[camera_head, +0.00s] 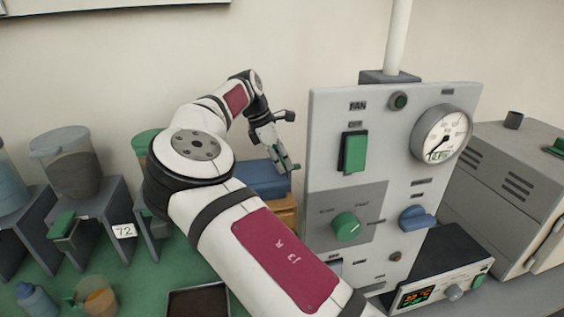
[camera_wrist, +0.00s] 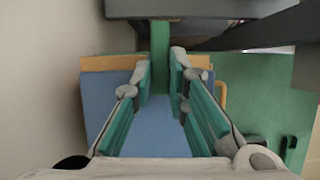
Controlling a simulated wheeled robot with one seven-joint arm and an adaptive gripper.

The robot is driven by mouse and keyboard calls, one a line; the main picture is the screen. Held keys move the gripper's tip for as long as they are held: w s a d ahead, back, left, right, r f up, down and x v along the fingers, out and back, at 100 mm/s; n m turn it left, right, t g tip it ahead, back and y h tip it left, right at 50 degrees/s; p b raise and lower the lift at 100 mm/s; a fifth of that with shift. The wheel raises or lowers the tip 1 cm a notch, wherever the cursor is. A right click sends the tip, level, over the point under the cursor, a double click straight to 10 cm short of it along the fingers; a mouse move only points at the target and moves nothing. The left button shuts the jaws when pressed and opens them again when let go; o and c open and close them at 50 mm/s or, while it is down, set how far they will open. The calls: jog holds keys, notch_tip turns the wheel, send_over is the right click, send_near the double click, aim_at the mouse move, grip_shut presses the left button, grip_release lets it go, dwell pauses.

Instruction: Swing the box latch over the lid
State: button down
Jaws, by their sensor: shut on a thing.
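The box has a blue lid (camera_head: 262,177) and a tan body (camera_head: 287,209); my arm hides much of it in the head view. In the wrist view, the blue lid (camera_wrist: 150,135) lies below my fingers and the tan body (camera_wrist: 103,63) shows at its far edge. A green bar (camera_wrist: 160,45), which looks like the box latch, stands at the far side of the lid. My gripper (camera_wrist: 160,72) is shut on this bar, one finger on each side. In the head view, my gripper (camera_head: 289,168) points down above the box; the latch itself cannot be made out there.
A grey control panel (camera_head: 330,110) with dial and switches stands close right of my gripper. Stands with clear containers (camera_head: 72,165) are at left. A dark tray (camera_head: 197,303) lies on the green bench top in front. The wall is close behind the box.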

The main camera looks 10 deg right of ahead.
jog(key=c, duration=1.6)
grip_release()
jog(key=shift+f, duration=0.1)
jog(key=shift+o, duration=0.2)
jog(key=v, duration=1.2)
